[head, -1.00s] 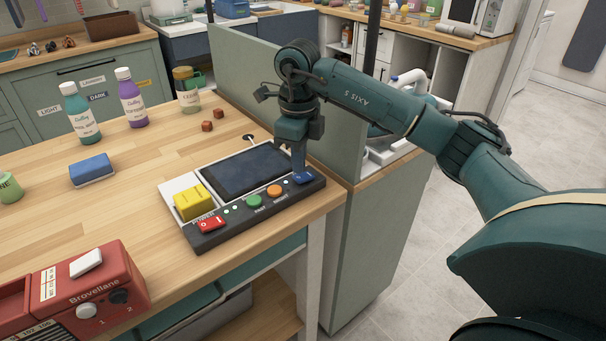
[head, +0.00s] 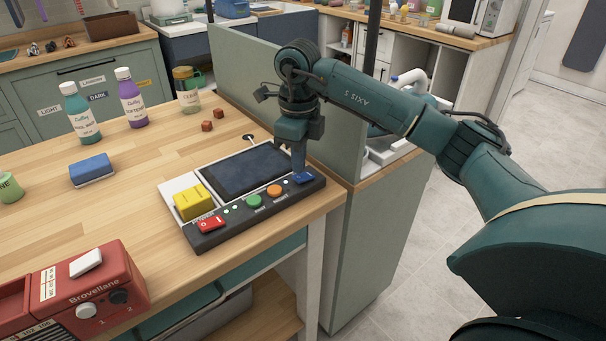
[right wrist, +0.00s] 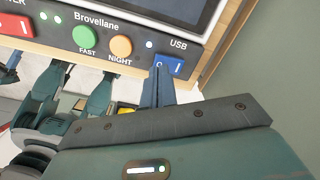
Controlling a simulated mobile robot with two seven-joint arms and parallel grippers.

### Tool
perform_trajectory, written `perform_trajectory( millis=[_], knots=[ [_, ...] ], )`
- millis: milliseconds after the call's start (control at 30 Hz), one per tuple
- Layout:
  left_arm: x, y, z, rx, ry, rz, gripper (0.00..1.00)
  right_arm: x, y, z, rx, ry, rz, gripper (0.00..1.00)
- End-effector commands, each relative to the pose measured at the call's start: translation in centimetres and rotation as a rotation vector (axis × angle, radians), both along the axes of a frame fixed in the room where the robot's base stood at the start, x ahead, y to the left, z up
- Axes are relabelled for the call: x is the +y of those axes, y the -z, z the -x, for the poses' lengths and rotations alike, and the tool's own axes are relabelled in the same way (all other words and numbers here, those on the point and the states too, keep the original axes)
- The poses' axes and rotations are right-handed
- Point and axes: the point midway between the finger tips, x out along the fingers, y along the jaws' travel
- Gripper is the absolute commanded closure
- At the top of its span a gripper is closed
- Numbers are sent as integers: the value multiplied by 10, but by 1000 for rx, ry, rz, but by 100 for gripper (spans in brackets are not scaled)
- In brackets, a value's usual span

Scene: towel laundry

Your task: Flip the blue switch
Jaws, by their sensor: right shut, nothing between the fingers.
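The blue switch (head: 304,178) sits at the right end of the dark control panel (head: 262,208), at the table's right edge. In the right wrist view the blue switch (right wrist: 176,66) lies below the "USB" label, with a white mark on its right half. My right gripper (head: 298,170) is shut and empty, pointing down with its fingertips at the switch. In the right wrist view its fingertips (right wrist: 159,66) cover the switch's left part; whether they touch it I cannot tell.
The panel also holds a red switch (head: 211,224), a green button (head: 254,201), an orange button (head: 274,191), a yellow block (head: 188,205) and a dark screen (head: 245,170). A green partition (head: 285,95) stands close behind my right gripper. The table's left middle is mostly clear.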

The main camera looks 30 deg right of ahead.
Motion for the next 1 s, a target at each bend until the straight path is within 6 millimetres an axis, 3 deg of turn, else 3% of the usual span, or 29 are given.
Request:
perform_trajectory(
  millis=[1000],
  knots=[
    [1, 13, 0, 5, 0, -2, 33, 0, 16, 0, 0, 0, 0, 100]
  ],
)
